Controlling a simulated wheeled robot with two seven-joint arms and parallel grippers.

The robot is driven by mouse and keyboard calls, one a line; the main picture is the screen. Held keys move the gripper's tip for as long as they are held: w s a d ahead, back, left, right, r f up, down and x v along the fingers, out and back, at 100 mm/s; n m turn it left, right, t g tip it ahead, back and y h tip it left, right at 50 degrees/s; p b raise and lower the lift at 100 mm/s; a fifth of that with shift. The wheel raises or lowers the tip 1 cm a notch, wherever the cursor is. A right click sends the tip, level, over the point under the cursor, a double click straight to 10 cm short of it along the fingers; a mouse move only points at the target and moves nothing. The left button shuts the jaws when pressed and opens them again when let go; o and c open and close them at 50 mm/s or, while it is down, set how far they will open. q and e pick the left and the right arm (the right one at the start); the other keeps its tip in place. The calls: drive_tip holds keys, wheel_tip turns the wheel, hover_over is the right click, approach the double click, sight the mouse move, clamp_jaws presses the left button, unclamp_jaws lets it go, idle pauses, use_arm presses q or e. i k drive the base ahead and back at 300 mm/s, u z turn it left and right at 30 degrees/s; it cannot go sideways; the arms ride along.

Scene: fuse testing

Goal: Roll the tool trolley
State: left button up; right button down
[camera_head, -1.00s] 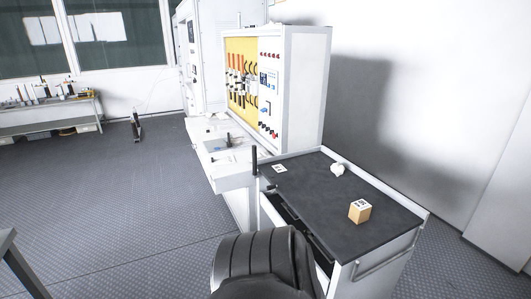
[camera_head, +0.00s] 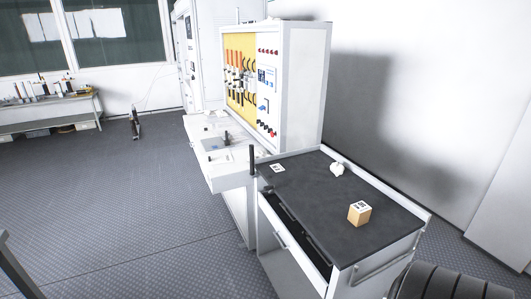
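The tool trolley (camera_head: 318,213) is a white cabinet with a dark grey top, standing right of centre. A metal side handle (camera_head: 388,258) runs along its near right end, and its front drawer (camera_head: 295,245) stands partly open. On the top are a small cardboard box (camera_head: 359,213) with a printed label, a white crumpled item (camera_head: 337,169) and a small white marked card (camera_head: 277,168). A dark ribbed part of my own arm shows at the bottom right, near the handle end. Neither gripper is visible.
A white test bench (camera_head: 226,181) with a yellow tool panel (camera_head: 240,75) stands just behind the trolley. The wall (camera_head: 420,110) is close on the right. The patterned floor (camera_head: 120,210) is open on the left. A workbench (camera_head: 50,113) stands far left.

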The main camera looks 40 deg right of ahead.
sight(320, 200)
drive_tip(key=i, duration=2.3)
drive_tip(key=z, duration=3.65)
